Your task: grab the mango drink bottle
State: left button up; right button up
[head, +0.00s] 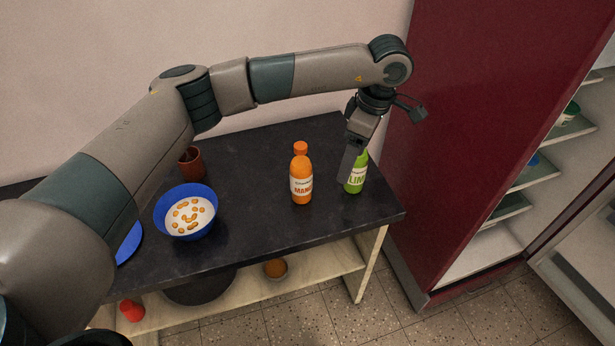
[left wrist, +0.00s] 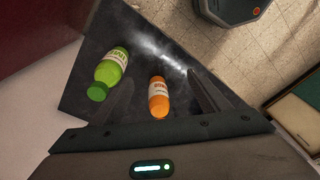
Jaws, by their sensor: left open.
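The mango drink bottle (head: 301,175) is orange with a white label and stands upright on the dark counter. In the left wrist view the mango bottle (left wrist: 159,97) appears between the two fingers, below the gripper. My left gripper (head: 352,160) is open and empty, above the counter at the right, in front of the green lime bottle (head: 357,178) in the head view. The lime bottle (left wrist: 110,72) is just outside the left finger in the left wrist view. My left gripper (left wrist: 160,105) does not visibly touch either bottle. My right gripper is not in view.
A blue bowl (head: 162,222) with orange pieces and a brown cup (head: 191,162) stand on the dark counter (head: 245,180) to the left. A dark red fridge (head: 440,130) stands open at the right. The counter between bowl and mango bottle is clear.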

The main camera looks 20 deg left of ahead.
aim_at(308, 161)
pick_arm(q)
jog(key=w+a+r+y, duration=0.2)
jog(key=w+a+r, duration=0.1)
jog(key=a, duration=0.3)
jog(key=shift+r+n+t+y, duration=0.3)
jog(key=shift+r+t+y, duration=0.1)
jog(key=shift+r, duration=0.2)
jog(key=shift+a+f, duration=0.1)
jog(key=p+x, duration=0.5)
jog(key=x, duration=0.6)
jog(key=shift+s+f+p, duration=0.1)
jog(key=shift+f+p, duration=0.05)
jog(key=shift+p, duration=0.15)
jog(key=shift+a+f, duration=0.15)
jog(key=shift+f, duration=0.2)
